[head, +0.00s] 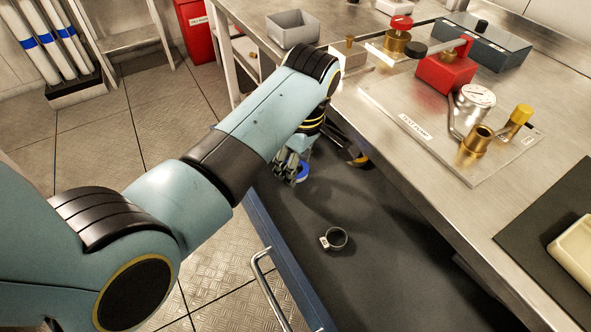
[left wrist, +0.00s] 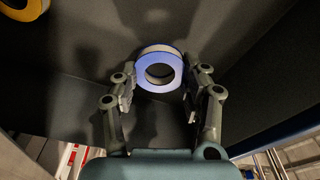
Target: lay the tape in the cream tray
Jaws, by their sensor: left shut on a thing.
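The tape, a blue and white roll, shows in the head view (head: 303,173) inside the open drawer and in the left wrist view (left wrist: 160,71). My left gripper (head: 291,168) reaches down into the drawer. In the left wrist view its fingers (left wrist: 158,88) are shut on the tape, one on each side of the roll. Whether the roll touches the drawer floor is hard to tell. The cream tray (head: 577,250) is cut off by the right edge of the head view and lies on a dark mat on the workbench. My right gripper is not in view.
The bench edge overhangs the drawer. A test plate (head: 425,133) with a gauge and brass fittings stands on the bench, left of the mat (head: 530,235).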

